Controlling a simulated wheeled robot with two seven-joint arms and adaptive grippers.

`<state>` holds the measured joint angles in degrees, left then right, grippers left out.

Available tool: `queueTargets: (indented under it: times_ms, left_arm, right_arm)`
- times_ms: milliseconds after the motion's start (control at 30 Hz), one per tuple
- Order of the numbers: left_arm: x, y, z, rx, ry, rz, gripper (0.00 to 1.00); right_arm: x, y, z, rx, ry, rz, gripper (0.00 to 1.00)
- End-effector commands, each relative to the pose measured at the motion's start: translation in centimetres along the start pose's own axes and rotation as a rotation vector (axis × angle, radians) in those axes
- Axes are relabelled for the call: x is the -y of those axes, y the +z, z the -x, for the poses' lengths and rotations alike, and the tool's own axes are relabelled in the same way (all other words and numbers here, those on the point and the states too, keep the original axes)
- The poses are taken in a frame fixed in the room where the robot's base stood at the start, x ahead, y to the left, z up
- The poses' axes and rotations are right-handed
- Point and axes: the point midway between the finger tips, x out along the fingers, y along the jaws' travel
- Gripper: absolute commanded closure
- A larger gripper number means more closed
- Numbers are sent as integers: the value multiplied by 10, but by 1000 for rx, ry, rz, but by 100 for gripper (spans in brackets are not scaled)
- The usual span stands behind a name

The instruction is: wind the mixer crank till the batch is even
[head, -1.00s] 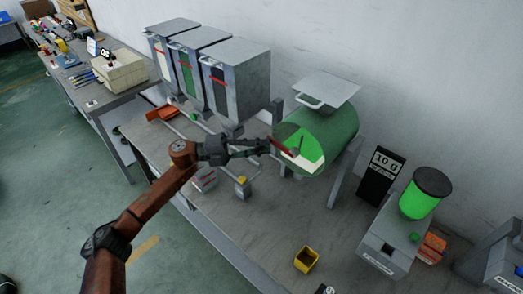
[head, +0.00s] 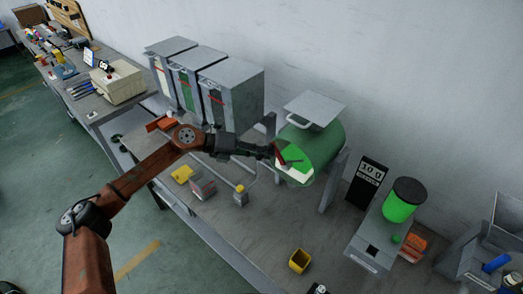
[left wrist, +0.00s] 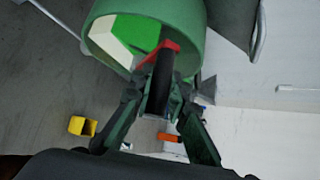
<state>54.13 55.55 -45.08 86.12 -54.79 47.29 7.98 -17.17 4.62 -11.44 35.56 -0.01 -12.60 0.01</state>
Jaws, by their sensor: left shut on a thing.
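The mixer is a green drum (head: 322,143) lying on its side on a stand, with a grey lid plate on top. Its front face shows a bright green part (head: 292,153) above a cream-white part (head: 296,174), with a clear line between them; both also show in the left wrist view. A red crank arm (head: 281,154) crosses the face. My left gripper (head: 267,151) is at the front of the drum. In the left wrist view its fingers (left wrist: 160,92) are closed around the crank's dark handle (left wrist: 162,78). My right gripper is not in view.
Three grey hoppers (head: 232,98) stand behind my left arm. A display reading 10 g (head: 369,182) and a machine with a green jar (head: 401,203) stand right of the mixer. A yellow cup (head: 299,260) is in front. The bench between is mostly clear.

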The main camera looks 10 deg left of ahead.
Motion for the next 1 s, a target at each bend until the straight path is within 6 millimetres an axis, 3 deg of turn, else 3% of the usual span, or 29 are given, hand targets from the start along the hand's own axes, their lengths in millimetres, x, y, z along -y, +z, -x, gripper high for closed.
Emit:
queueTargets:
  times_ms: [200,767,800,1000]
  left_arm:
    - [11,-2,-3,-1,-8,-1,100]
    - [12,-4,-4,-2,-8,0,100]
    - [12,-4,-4,-2,-8,1,83]
    - [11,-4,-3,-1,-6,1,70]
  right_arm:
    - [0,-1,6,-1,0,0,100]
    - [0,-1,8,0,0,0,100]
    - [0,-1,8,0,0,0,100]
    - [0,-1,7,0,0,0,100]
